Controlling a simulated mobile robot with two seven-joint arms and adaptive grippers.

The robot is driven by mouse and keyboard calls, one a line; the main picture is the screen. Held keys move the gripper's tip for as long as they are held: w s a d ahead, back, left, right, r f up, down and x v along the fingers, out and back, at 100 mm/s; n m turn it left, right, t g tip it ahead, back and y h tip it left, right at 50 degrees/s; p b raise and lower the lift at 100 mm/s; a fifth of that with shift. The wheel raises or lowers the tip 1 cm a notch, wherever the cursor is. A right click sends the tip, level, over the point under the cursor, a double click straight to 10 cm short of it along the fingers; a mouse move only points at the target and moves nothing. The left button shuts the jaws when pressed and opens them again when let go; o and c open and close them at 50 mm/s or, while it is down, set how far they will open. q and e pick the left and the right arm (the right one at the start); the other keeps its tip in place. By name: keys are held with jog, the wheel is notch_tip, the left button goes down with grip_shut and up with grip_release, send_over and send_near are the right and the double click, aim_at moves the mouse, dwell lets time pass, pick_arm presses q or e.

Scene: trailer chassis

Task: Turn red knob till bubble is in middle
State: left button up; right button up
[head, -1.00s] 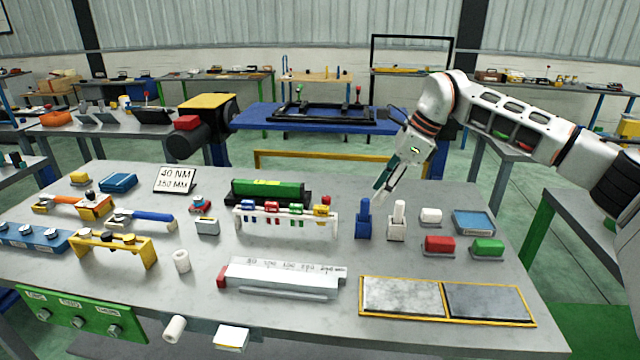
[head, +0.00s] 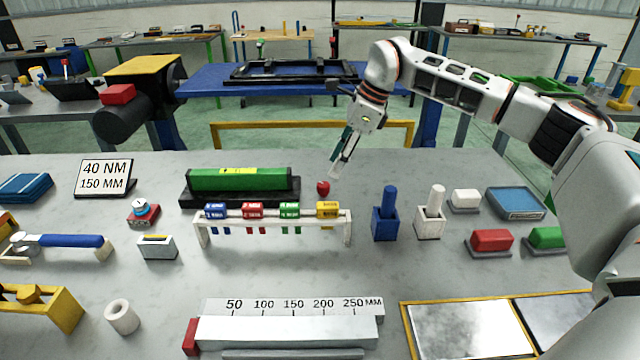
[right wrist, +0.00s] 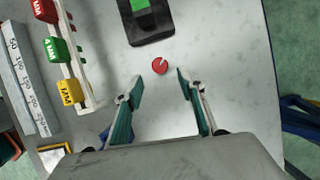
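The red knob (head: 323,187) is a small round piece just off the right end of the green level (head: 270,181), which sits on a black base. In the right wrist view the knob (right wrist: 160,67) shows a pale notch, and the black base (right wrist: 153,34) lies beyond it with a small gap. My right gripper (head: 340,168) points down above and slightly right of the knob. In the right wrist view its two fingers (right wrist: 160,78) are apart, with the knob just beyond the gap between the tips, untouched. The bubble cannot be made out. My left gripper is not in view.
A white rack (head: 275,240) with coloured tags stands in front of the level. A blue holder (head: 385,222) and a white holder (head: 430,222) stand to the right. A sign (head: 104,178) stands at left. The table behind the knob is clear.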

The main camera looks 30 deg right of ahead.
aim_at(325, 184)
jog(key=x, duration=0.7)
jog(key=shift+a+f, duration=0.1)
jog(key=c, duration=1.1)
